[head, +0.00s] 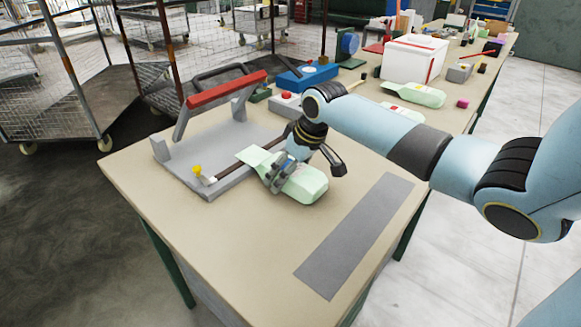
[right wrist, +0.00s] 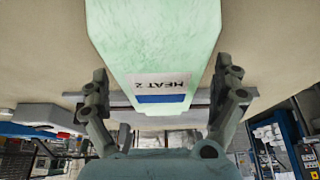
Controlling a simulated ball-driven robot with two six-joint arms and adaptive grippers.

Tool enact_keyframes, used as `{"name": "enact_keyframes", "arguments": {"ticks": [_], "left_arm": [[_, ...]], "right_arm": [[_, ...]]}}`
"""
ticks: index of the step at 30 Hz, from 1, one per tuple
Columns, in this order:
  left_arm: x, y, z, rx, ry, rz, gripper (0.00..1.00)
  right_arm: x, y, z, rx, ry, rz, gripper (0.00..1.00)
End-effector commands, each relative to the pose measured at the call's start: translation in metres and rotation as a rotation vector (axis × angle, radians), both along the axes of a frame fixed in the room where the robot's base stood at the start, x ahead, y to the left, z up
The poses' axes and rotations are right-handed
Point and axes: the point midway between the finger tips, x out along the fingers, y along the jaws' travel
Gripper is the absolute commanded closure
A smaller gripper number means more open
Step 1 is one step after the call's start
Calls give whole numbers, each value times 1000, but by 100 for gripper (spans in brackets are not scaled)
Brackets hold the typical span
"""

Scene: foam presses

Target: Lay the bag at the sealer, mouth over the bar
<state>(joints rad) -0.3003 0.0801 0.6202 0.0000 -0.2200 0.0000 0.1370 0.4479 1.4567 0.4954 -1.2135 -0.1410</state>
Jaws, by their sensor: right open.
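The pale green bag (head: 306,188) lies flat at the front right of the sealer (head: 190,150). Its narrow mouth end (head: 250,155) reaches over the dark bar along the sealer's front edge. The sealer's red handle (head: 228,89) is raised. My right gripper (head: 277,172) is over the middle of the bag. In the right wrist view its open fingers (right wrist: 160,95) stand on either side of the bag (right wrist: 155,40), with gaps on both sides. A label reading "HEAT 2" shows there. My left gripper is not in view.
A grey strip (head: 355,235) lies on the table's right side. Behind stand a blue device (head: 306,76) and a white box (head: 412,60). Two more green bags lie on the back table, one of them (head: 415,94) near the box. The table's front left is clear.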

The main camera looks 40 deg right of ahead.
Motion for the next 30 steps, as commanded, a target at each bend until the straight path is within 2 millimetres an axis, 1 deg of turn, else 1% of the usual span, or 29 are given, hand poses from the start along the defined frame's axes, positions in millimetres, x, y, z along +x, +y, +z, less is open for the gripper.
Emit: {"name": "enact_keyframes", "arguments": {"ticks": [2,5,8,15,18,21,25,30], "left_arm": [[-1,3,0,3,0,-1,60],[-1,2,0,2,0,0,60],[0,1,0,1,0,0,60],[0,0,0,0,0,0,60],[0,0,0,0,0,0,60],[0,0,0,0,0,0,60],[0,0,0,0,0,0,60],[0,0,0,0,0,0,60]], "right_arm": [[-1,0,1,0,0,0,4],[-3,-1,8,-2,0,0,4],[-10,-2,24,-3,-1,2,4],[-30,-4,74,-6,-2,2,4],[-38,-4,91,-5,0,2,4],[-42,-4,103,-4,-1,2,4],[-45,-4,110,0,0,1,4],[-46,-3,111,0,1,0,4]]}}
